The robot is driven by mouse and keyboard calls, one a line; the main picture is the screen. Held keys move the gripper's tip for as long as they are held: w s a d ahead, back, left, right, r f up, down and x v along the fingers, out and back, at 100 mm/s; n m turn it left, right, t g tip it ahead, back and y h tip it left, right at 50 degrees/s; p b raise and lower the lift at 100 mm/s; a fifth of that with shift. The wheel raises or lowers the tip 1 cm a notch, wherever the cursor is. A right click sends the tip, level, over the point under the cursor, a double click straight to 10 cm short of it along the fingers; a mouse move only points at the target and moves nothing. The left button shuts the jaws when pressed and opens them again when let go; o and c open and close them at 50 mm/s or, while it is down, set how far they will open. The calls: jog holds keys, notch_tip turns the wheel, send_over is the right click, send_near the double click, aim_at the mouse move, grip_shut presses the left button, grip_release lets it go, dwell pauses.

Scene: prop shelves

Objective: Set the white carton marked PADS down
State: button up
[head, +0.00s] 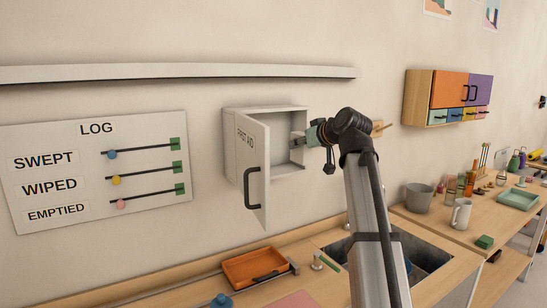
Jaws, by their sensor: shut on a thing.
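My gripper (298,140) reaches from the right into the open white FIRST AID cabinet (265,109) on the wall. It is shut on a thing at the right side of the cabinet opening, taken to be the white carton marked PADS. The carton is too small and pale against the white interior to make out, and no PADS lettering shows. I cannot tell whether it touches the cabinet floor. The cabinet door (252,165) with its black handle stands open toward the front left. It hides the left part of the interior.
A long wall shelf (180,72) runs above the cabinet. The LOG board (95,170) hangs to the left. Below are an orange tray (255,267) and a sink (428,258) in the counter. A grey bucket (419,196) and white jug (461,213) stand right.

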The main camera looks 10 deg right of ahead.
jog(key=w+a+p, duration=0.1)
jog(key=w+a, duration=0.1)
jog(key=w, duration=0.5)
jog(key=w+a+p, duration=0.2)
jog(key=w+a, duration=0.1)
jog(key=w, duration=0.4)
jog(key=shift+f+p, duration=1.05)
jog(key=shift+f, duration=2.15)
jog(key=shift+w+f+p, duration=0.15)
jog(key=shift+w+p, duration=0.15)
jog(key=shift+a+f, duration=0.1)
jog(key=shift+f, duration=0.05)
jog(key=shift+f, duration=0.1)
jog(key=o, duration=1.1)
jog(key=shift+o, duration=0.2)
